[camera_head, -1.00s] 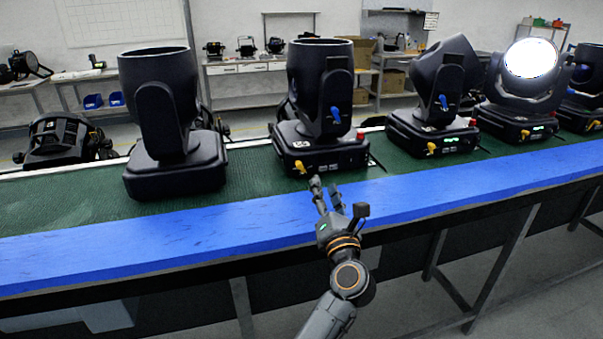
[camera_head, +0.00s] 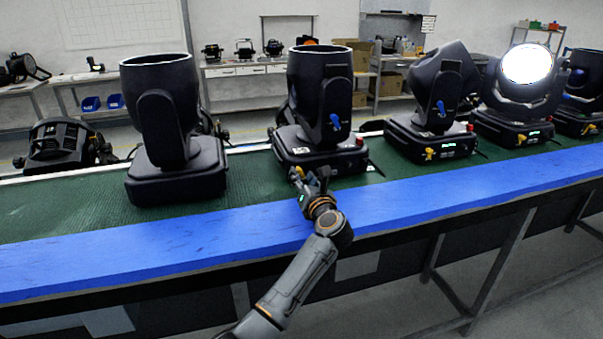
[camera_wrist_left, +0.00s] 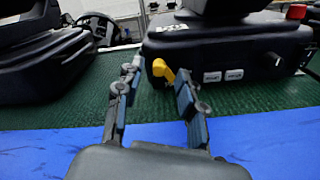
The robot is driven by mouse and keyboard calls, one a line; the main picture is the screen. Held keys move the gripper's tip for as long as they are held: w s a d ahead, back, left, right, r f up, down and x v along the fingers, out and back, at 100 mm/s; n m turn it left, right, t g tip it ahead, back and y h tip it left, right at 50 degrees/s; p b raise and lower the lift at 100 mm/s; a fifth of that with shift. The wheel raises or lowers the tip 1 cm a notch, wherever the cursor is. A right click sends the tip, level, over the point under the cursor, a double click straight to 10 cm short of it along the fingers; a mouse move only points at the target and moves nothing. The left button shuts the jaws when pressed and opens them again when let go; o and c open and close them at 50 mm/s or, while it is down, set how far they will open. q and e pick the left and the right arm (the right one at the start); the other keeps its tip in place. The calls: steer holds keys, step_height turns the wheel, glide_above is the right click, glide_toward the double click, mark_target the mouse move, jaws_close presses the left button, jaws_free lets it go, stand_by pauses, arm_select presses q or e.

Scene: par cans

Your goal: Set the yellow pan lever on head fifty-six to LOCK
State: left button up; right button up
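The yellow pan lever (camera_wrist_left: 161,70) sticks out from the front of a black moving head's base (camera_wrist_left: 225,52). In the head view, this base (camera_head: 325,157) stands on the green mat, second from the left of the row, with the lever partly behind my fingers. A label is on it, but I cannot read a number. My left gripper (camera_head: 310,174) is at the base's front left corner. In the left wrist view its fingers (camera_wrist_left: 160,74) are apart, with the lever showing between the tips; contact is not clear. My right gripper is out of view.
A blue tilt lever (camera_head: 335,122) is higher on the same head. A head (camera_head: 175,178) stands to the left, and others (camera_head: 432,143) with yellow levers stand to the right. A red knob is at the base's right. The blue front strip (camera_head: 130,245) is clear.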

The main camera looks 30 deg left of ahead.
arm_select(q)
steer(key=shift+x, duration=0.8)
jaws_close()
steer(key=shift+w+d+r+m+p, duration=0.15)
steer(key=shift+r+m+p, duration=0.1)
steer(key=shift+m+p, duration=0.65)
steer(key=m+p, duration=0.2)
steer(key=p, duration=0.1)
steer(key=w+m+p, duration=0.1)
steer(key=shift+d+r+m+p, duration=0.1)
steer(key=shift+d+m+p, duration=0.2)
steer(key=shift+d+m, duration=0.1)
steer(key=m, duration=0.1)
steer(key=m+p, duration=0.2)
steer(key=shift+w+d+m, duration=0.3)
steer(key=shift+d, duration=0.05)
steer(key=shift+w+d+f+m+p, duration=0.1)
steer(key=shift+f+m+p, duration=0.1)
steer(key=shift+m+p, duration=0.35)
steer(key=shift+w+d+f+m+p, duration=0.1)
steer(key=shift+w+f+m+p, duration=0.2)
steer(key=shift+m, duration=0.45)
steer(key=shift+s, duration=0.15)
